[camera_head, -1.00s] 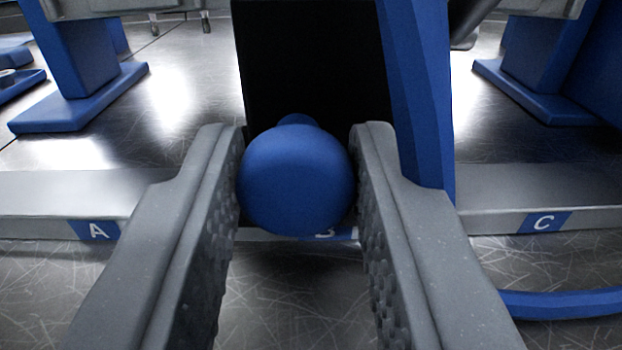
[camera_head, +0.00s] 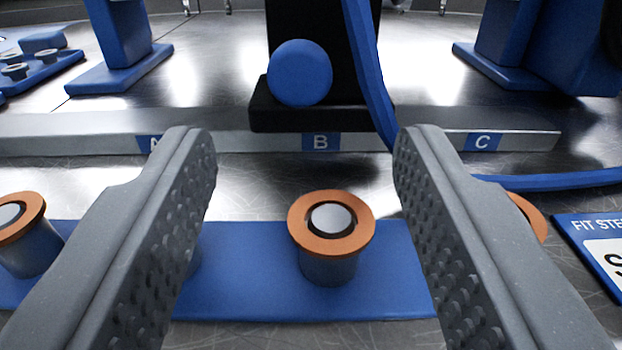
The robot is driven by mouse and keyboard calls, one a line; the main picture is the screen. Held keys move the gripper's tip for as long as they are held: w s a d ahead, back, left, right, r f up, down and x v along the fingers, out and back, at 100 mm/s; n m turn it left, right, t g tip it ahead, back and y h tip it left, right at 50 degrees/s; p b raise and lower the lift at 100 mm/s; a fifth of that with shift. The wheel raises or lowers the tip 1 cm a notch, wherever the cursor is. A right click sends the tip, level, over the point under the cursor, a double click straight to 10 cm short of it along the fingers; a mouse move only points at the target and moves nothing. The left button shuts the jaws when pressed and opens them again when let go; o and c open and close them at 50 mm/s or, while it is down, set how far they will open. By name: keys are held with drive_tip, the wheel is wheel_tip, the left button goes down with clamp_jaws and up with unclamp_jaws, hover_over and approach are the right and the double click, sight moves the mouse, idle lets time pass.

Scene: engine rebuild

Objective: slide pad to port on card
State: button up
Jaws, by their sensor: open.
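The rail (camera_head: 232,142) also carries labels A (camera_head: 149,143) and C (camera_head: 482,142). A card (camera_head: 600,255) at the right edge reads "FIT STE…" with a large letter like S; the rest is cut off. My gripper (camera_head: 305,145) is open and empty, its fingers wide apart, nearer to me than the knob and apart from it.
A blue strip (camera_head: 235,285) below holds grey cylinders with orange rings, one (camera_head: 331,222) between my fingers and others partly hidden. A blue hose (camera_head: 550,180) curves from block to right. Blue stands (camera_head: 120,70) rise behind the rail.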

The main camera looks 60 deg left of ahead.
drive_tip(key=v, duration=0.6)
idle(0.3)
